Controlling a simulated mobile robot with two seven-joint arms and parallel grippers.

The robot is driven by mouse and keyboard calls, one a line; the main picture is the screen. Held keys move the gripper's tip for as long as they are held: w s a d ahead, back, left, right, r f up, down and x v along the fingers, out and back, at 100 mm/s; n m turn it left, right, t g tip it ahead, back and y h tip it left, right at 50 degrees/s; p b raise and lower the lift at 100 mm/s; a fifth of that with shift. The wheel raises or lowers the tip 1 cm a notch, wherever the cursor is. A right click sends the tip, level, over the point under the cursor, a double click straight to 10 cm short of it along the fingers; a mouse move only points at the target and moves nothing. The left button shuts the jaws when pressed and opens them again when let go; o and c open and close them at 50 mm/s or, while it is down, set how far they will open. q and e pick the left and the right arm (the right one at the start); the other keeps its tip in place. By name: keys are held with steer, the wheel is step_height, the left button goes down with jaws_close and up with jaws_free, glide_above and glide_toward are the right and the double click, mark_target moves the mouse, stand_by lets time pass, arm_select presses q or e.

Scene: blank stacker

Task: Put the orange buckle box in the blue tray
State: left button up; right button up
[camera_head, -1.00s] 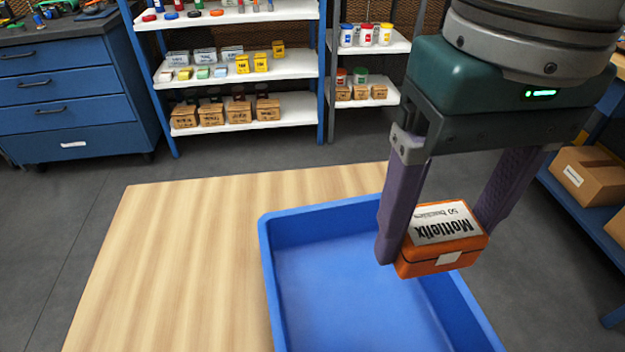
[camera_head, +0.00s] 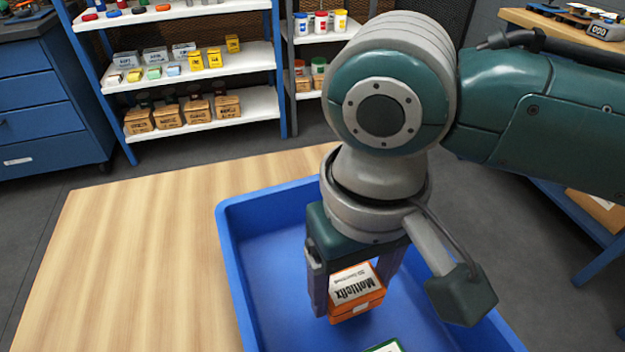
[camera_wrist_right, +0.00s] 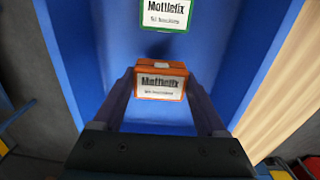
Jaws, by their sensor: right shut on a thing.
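The orange buckle box (camera_head: 357,308) with a white "Mottlefix" label is between the fingers of my right gripper (camera_head: 350,290). The gripper is shut on it, and the box is over the inside of the blue tray (camera_head: 228,232). I cannot tell whether the box touches the tray floor. In the right wrist view the orange box (camera_wrist_right: 161,82) sits between the two fingertips (camera_wrist_right: 160,95), with the blue tray (camera_wrist_right: 55,30) around it. My left gripper is not in view.
A green-edged box with a white label (camera_head: 385,347) lies in the tray; it also shows in the right wrist view (camera_wrist_right: 167,14). The wooden table (camera_head: 130,260) is bare left of the tray. Shelves (camera_head: 200,125) with small boxes stand behind.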

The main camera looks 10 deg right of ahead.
mark_target(349, 303)
step_height(349, 303, down, 4)
steer(key=shift+f+b, duration=0.1)
steer(key=shift+b, duration=0.4)
steer(key=shift+f, duration=0.1)
steer(key=o, duration=1.4)
steer(key=shift+o, duration=0.2)
